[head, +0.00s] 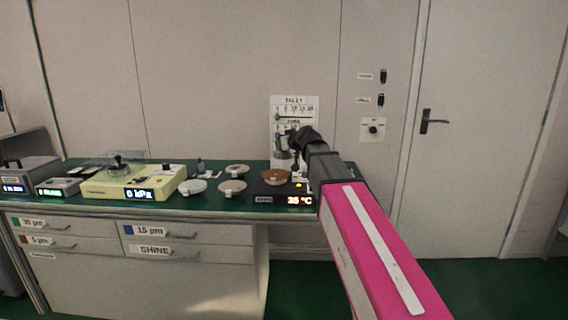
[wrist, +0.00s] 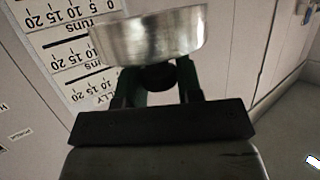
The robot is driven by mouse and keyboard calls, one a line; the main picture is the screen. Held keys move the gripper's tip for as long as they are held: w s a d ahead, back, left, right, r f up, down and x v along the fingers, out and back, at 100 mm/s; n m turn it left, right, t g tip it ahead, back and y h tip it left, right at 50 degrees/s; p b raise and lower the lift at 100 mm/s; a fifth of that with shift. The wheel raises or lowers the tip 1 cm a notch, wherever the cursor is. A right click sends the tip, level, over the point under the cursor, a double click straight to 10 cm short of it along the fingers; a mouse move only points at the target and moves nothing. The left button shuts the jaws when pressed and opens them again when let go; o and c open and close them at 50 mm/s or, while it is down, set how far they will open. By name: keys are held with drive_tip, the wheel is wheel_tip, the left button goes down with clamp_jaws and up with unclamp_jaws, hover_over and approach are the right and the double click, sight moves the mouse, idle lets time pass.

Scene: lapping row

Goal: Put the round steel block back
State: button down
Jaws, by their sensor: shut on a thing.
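The round steel block (wrist: 150,38) is a short silvery cylinder at the top of the wrist view, with a dark knob (wrist: 157,77) on the side facing my gripper. My gripper (wrist: 160,84) is shut on it, its two fingers on either side of the knob. In the head view my gripper (head: 299,140) is raised in front of the tally board (head: 311,106). The block shows there only as a small grey shape (head: 283,154), partly hidden by the dark gripper. It appears to be held in the air above the bench.
A yellow machine (head: 130,182) stands farther left.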

drive_tip(key=w+d+r+m+t+h, duration=0.1)
drive_tip(key=d+m+h, duration=0.5)
drive_tip(key=d, duration=1.4)
drive_tip(key=shift+r+m+t+h, duration=0.3)
drive_tip(key=shift+r+t+h, duration=0.3)
drive_tip(key=shift+h, duration=0.2)
drive_tip(key=shift+a, duration=0.1)
drive_tip(key=a+n+y, duration=0.2)
drive_tip(key=a, duration=0.4)
drive_tip(key=a+f+n+g+y, duration=0.1)
drive_tip(key=a+y, duration=0.1)
drive_tip(key=a, duration=0.3)
drive_tip(key=a+f+n+y, duration=0.1)
drive_tip(key=a+n+y, duration=0.1)
drive_tip(key=a, duration=0.4)
drive_tip(key=shift+s+a+n+g+y, duration=0.2)
drive_tip(key=shift+a+n+g+y, duration=0.1)
drive_tip(key=shift+a, duration=0.05)
drive_tip(key=s+a+n+g+y, duration=0.4)
drive_tip(key=a+n, duration=0.1)
drive_tip(key=a, duration=0.9)
drive_tip(key=shift+r+y, duration=0.35)
drive_tip(key=shift+y, duration=0.05)
drive_tip(key=w+d+f, duration=0.4)
drive_tip(key=w+d, duration=0.1)
drive_tip(key=w+d+f, duration=0.3)
drive_tip(key=shift+d, duration=0.2)
drive_tip(key=shift+w+f, duration=0.1)
drive_tip(key=shift+f, duration=1.7)
drive_tip(key=shift+f, duration=0.1)
